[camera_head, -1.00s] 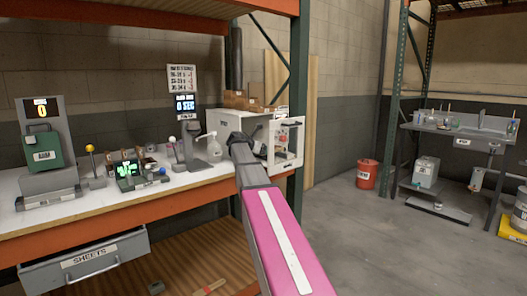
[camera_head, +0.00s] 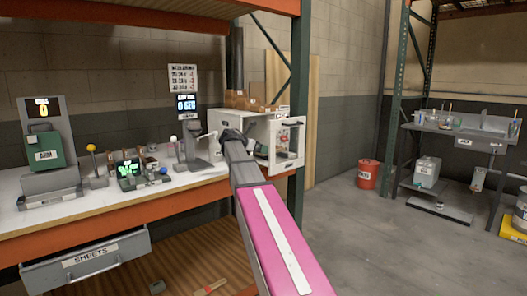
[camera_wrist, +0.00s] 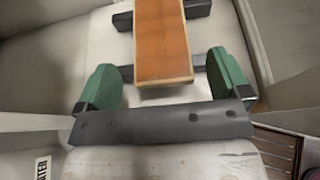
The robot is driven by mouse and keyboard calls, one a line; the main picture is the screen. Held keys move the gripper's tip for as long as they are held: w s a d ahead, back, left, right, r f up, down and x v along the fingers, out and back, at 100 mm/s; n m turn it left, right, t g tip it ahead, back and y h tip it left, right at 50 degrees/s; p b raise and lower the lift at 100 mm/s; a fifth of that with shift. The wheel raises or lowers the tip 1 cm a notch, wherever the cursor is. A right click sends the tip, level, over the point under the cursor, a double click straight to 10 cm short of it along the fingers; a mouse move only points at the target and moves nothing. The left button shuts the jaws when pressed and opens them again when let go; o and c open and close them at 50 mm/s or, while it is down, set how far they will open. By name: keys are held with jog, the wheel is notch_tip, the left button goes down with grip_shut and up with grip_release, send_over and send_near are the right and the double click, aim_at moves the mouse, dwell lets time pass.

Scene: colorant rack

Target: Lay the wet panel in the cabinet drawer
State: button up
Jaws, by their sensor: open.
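The orange panel (camera_wrist: 162,42) with pale edges lies across dark bars in the wrist view. Its near end sits between the green fingertips of my open gripper (camera_wrist: 165,84). Gaps show on both sides, so the fingers do not grip it. In the head view my gripper (camera_head: 232,138) is at the left front of the white cabinet (camera_head: 256,128), whose door (camera_head: 289,143) stands open at the right. The panel is not visible there. A grey drawer labelled SHEETS (camera_head: 88,257) is pulled out under the bench; I cannot tell whether the cabinet has its own drawer.
The bench (camera_head: 115,203) holds a green device (camera_head: 42,150), small controls (camera_head: 135,172) and a stand with a display (camera_head: 186,105). A thing labelled WATER (camera_wrist: 43,167) is at the wrist view's lower left. Clear floor (camera_head: 370,230) lies to the right.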

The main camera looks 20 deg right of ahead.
jog(key=v, duration=0.7)
jog(key=shift+a+r, duration=0.2)
jog(key=shift+c, duration=0.2)
dwell(0.7)
